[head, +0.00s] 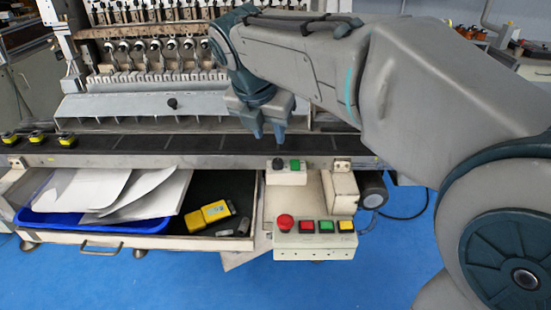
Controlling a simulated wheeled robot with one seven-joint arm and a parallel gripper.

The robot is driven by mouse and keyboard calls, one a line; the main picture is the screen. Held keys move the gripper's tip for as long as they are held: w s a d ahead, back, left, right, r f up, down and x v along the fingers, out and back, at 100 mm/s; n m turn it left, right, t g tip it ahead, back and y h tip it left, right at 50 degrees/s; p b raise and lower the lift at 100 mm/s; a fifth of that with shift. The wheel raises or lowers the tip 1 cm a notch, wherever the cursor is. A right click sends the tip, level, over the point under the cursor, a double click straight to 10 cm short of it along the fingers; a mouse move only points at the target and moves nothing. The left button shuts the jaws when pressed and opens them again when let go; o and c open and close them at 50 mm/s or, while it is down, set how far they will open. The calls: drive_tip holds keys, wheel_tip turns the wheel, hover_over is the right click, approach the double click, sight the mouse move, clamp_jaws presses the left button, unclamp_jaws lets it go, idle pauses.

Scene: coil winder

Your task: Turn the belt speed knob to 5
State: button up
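A small pale control box (287,178) sits at the front edge of the dark belt (190,144). On it are a dark round part (278,164), which looks like the belt speed knob, and a green button (295,164). Its scale and pointer are too small to read. My gripper (267,138) points down just above and behind this box, over the belt. Its two fingers are apart with nothing visible between them. It appears not to touch the knob.
Below is a panel (314,253) with a red mushroom button (285,222) and several coloured buttons. Left is an open drawer (185,242) with a blue tray (90,223), papers and yellow items (208,215). Yellow-black parts (67,141) sit at the belt's left end. Another black knob (172,103) is on the machine.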

sight(277, 161)
drive_tip(key=b+x, duration=0.1)
drive_tip(key=x, duration=0.9)
drive_tip(key=shift+d+f+b, duration=0.1)
drive_tip(key=shift+f+b, duration=0.2)
drive_tip(key=shift+b, duration=0.1)
drive_tip(key=c, duration=0.7)
